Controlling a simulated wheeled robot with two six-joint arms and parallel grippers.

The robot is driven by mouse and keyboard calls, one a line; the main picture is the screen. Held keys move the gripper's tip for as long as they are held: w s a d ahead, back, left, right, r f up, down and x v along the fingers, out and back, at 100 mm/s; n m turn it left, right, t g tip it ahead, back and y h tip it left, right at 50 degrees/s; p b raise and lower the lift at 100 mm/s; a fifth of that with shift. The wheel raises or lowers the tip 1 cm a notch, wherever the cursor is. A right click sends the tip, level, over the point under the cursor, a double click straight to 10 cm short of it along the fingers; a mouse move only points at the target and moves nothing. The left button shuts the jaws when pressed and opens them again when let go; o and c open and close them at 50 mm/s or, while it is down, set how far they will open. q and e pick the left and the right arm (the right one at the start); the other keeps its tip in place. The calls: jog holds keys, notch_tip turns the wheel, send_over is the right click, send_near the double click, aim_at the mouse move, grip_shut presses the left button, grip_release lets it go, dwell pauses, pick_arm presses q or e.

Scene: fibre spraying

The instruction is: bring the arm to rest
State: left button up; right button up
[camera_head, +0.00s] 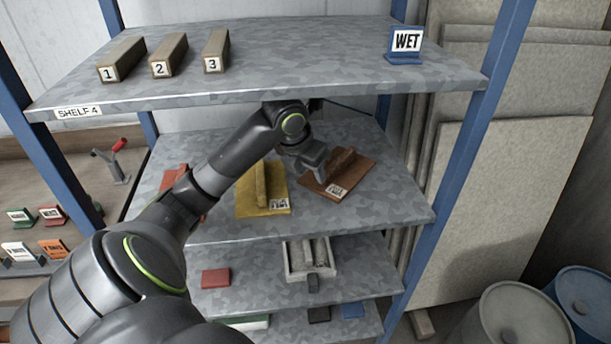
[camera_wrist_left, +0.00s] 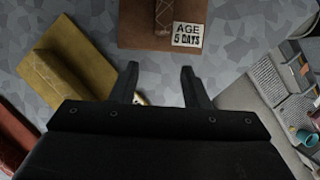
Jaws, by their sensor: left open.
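My left arm reaches in from the lower left in the head view. Its gripper (camera_head: 312,167) is over the second shelf, at the near left edge of the brown board. In the left wrist view the gripper (camera_wrist_left: 160,78) is open, with nothing between its two fingers. The brown board (camera_head: 350,170) carries a brown block and a tag. In the left wrist view the brown board (camera_wrist_left: 135,25) lies just beyond the fingertips, and its tag reads "AGE 5 DAYS". My right gripper is in neither view.
A yellow board (camera_head: 275,196) with a block and a red piece (camera_head: 172,178) lie left on the same shelf. The top shelf (camera_head: 300,50) holds numbered blocks and a "WET" sign (camera_head: 406,42). Blue posts (camera_head: 475,130) flank the shelves. A tray (camera_head: 295,268) sits below.

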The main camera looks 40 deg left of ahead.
pick_arm(q)
jog(key=shift+s+d, duration=0.1)
jog(key=shift+s, duration=0.65)
